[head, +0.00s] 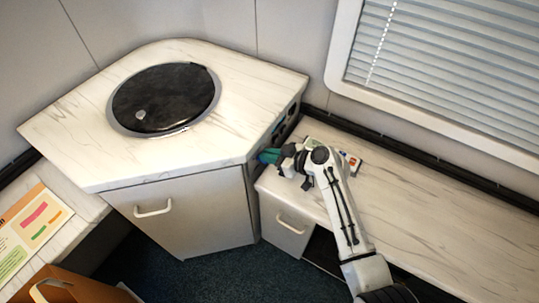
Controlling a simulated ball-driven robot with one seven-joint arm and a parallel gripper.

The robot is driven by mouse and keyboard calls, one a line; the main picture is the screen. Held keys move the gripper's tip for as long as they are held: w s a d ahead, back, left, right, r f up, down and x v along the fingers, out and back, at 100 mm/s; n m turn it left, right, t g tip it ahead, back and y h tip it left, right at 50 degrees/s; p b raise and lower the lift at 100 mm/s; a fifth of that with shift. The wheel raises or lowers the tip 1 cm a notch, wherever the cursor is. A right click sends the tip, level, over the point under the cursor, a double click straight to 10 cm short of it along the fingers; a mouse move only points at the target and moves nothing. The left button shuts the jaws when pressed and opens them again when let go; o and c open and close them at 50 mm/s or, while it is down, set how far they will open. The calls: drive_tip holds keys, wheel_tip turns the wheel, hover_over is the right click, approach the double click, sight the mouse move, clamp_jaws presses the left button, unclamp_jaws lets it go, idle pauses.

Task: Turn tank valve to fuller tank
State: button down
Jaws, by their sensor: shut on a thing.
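My gripper (269,157) is at the right side face of the angled corner cabinet (195,200), just below the overhang of its marbled top. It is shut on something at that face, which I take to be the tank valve. The valve itself is hidden by the gripper and the cabinet edge. Teal shows at the gripper's tip; I cannot tell whether it is finger or valve. Small dark and coloured panel parts (286,119) show edge-on on the same face, above the gripper. I cannot read any tank level from here.
A round dark lid (165,98) is set in the cabinet top. A low marbled bench (440,215) runs right under a window with blinds (450,60). Small coloured items (352,163) lie on it behind my arm. A printed sheet (35,225) and a brown box (70,286) are at left.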

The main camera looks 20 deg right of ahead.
drive_tip(key=shift+f, duration=0.1)
drive_tip(key=m+y+b, duration=0.1)
drive_tip(key=d+m+b, duration=0.1)
drive_tip(key=b, duration=0.1)
drive_tip(key=w+m+g+y+b, duration=0.1)
drive_tip(key=shift+d+f+m+y+b, duration=0.15)
drive_tip(key=shift+f+m+y+b, duration=0.15)
drive_tip(key=shift+m, duration=0.1)
drive_tip(key=shift+w+d+f+m+g+y+b, duration=0.15)
drive_tip(key=shift+d+m+g+y+b, duration=0.1)
drive_tip(key=shift+m+y+b, duration=0.45)
drive_tip(key=shift+w+d+f+m+g+y+b, duration=0.15)
drive_tip(key=shift+m+g+y+b, duration=0.2)
drive_tip(key=shift+m+b, duration=0.65)
drive_tip(key=c, duration=1.2)
unclamp_jaws()
drive_tip(key=v, duration=1)
drive_tip(key=shift+s+d, duration=0.25)
drive_tip(key=shift+s, duration=0.1)
